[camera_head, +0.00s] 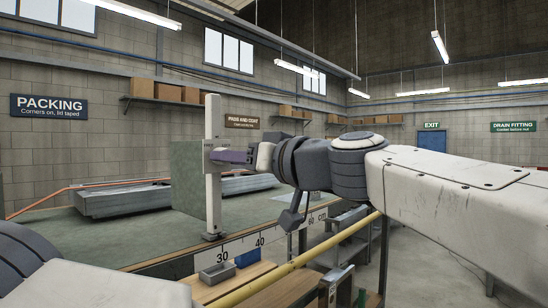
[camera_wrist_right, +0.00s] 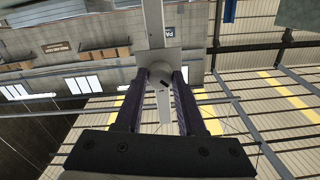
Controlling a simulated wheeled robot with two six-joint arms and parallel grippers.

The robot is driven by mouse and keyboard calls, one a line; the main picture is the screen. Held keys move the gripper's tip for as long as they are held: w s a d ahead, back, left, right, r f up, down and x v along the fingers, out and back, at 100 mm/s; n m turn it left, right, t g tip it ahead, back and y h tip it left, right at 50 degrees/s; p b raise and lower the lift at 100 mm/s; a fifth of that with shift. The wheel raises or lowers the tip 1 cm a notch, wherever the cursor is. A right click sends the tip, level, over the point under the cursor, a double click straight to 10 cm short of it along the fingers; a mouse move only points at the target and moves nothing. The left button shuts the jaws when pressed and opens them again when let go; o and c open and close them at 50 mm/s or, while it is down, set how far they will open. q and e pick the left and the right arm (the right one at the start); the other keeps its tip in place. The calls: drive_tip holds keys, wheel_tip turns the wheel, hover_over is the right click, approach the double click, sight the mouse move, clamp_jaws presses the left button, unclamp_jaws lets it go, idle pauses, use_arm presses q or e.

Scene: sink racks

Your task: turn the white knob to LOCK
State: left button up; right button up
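A white upright post (camera_head: 213,195) stands on the bench's near edge, with a short crosspiece at its upper part. Small lettering there is too small to read. My right gripper (camera_head: 234,156) reaches the post from the right, its purple fingers level with the crosspiece. In the right wrist view, the round white knob (camera_wrist_right: 160,76) with a dark mark on its face sits between the two fingertips of my right gripper (camera_wrist_right: 161,80). The fingers appear to touch it on both sides. The head view hides the knob behind the fingers. My left gripper is out of view.
A green-grey panel (camera_head: 187,180) stands right behind the post. Grey trays (camera_head: 125,199) lie farther back on the green bench top (camera_head: 110,238).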

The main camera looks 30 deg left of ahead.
clamp_jaws()
drive_tip(key=shift+m, duration=0.3)
drive_tip(key=m+b, duration=0.1)
drive_tip(key=m, duration=1.6)
drive_tip(key=shift+r, duration=0.1)
drive_tip(key=shift+m, duration=0.3)
drive_tip(key=o, duration=0.8)
unclamp_jaws()
drive_tip(key=shift+o, duration=0.2)
